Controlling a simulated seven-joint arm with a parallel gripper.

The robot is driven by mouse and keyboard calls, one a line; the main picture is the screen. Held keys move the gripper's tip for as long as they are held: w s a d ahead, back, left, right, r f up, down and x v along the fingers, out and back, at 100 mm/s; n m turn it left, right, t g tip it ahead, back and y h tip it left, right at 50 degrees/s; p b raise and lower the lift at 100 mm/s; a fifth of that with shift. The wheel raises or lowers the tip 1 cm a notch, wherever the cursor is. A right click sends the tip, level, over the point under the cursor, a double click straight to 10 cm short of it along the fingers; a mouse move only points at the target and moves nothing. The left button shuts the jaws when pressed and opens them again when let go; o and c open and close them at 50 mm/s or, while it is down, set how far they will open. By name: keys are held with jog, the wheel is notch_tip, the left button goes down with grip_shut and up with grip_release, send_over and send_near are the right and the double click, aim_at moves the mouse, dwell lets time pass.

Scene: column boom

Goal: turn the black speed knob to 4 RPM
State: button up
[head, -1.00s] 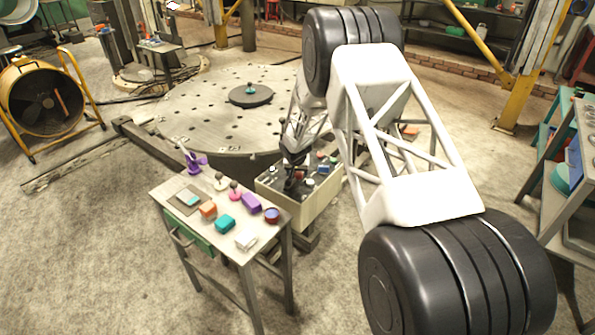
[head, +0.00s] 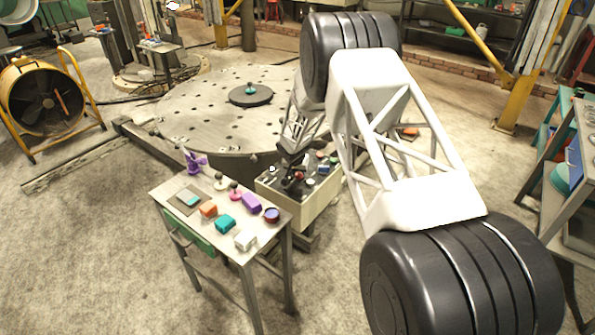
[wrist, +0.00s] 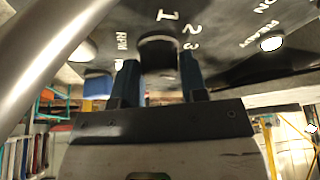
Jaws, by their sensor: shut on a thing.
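The black speed knob (wrist: 157,46) is on the dark control panel in the wrist view. The white numbers 1, 2 and 3 and the letters RPM are printed around it. My gripper (wrist: 158,76) has one dark finger on each side of the knob and is shut on it. The knob's pointer and any number 4 cannot be made out. In the head view my gripper (head: 292,174) is over the control box (head: 310,204), and the knob is too small and covered to tell.
The panel also has a lit white lamp (wrist: 271,43) by READY and a blue part (wrist: 98,87). A small table (head: 178,212) with several coloured objects stands left of the box. A large round perforated table (head: 205,110) is behind it.

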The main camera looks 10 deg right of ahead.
jog(key=shift+m+g+h, duration=0.5)
jog(key=shift+m+h, duration=0.1)
jog(key=shift+m, duration=1.6)
jog(key=shift+f, duration=0.1)
jog(key=o, duration=0.9)
jog(key=shift+v, duration=3.95)
jog(key=shift+w+a, duration=0.1)
